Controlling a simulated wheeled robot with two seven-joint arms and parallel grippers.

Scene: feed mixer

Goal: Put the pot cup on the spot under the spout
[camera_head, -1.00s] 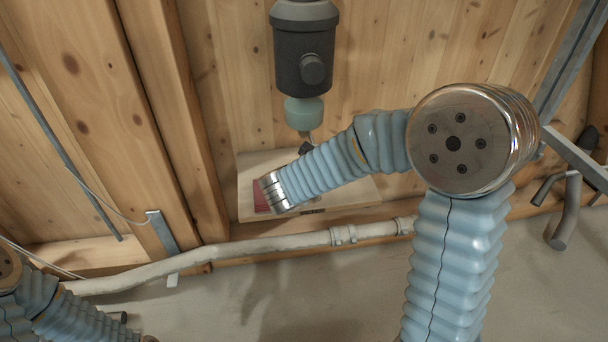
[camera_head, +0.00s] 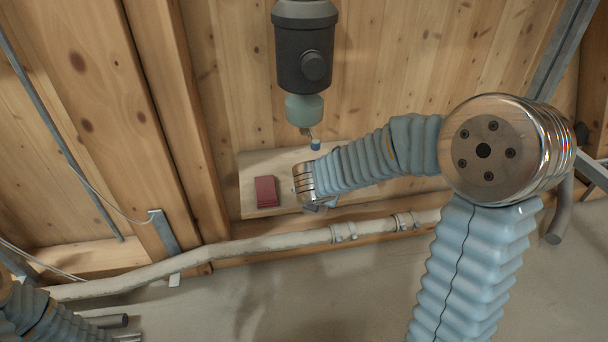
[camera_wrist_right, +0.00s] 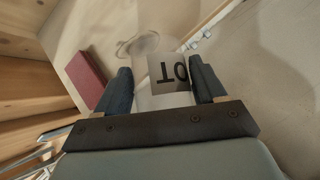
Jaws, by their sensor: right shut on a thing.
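The clear pot cup (camera_wrist_right: 150,102), with black letters on a pale label, is between the fingers of my right gripper (camera_wrist_right: 162,88) in the right wrist view. The gripper is shut on it. In the head view my right wrist hides most of gripper and cup, over the right part of the wooden board. The spout (camera_head: 308,130) hangs under the dark dispenser (camera_head: 304,60), up and left of my wrist.
A dark red block (camera_head: 266,192) lies on the left of the wooden board (camera_head: 247,165); it also shows in the right wrist view (camera_wrist_right: 86,79). A pale pipe (camera_head: 250,247) runs in front of the board. A wooden wall stands behind.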

